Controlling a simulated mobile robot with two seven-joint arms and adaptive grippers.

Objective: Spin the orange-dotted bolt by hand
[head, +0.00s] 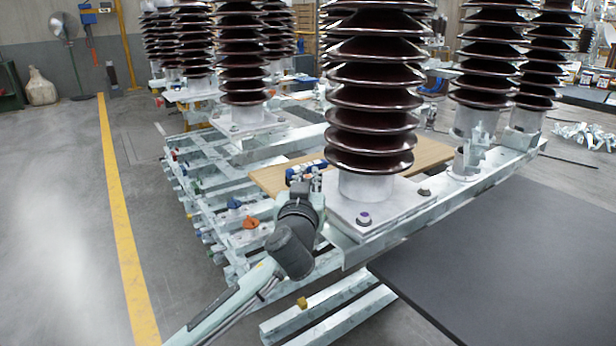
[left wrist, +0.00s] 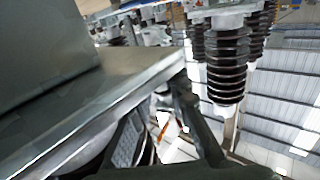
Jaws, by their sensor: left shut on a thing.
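My left gripper (head: 306,181) is at the left corner of the front insulator's base plate (head: 390,208), with its fingers close to the plate's edge. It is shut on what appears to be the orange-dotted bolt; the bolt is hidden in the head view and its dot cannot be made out. In the left wrist view, the gripper's dark fingers (left wrist: 165,135) are close to the metal plate edge (left wrist: 110,98). Two other bolts show on the base plate: a purple-dotted one (head: 364,218) and one at the right corner (head: 424,191). My right gripper is not in view.
The brown ribbed insulator (head: 370,90) rises right beside my left gripper. An orange piece (head: 250,222) sits on the steel rails at left.

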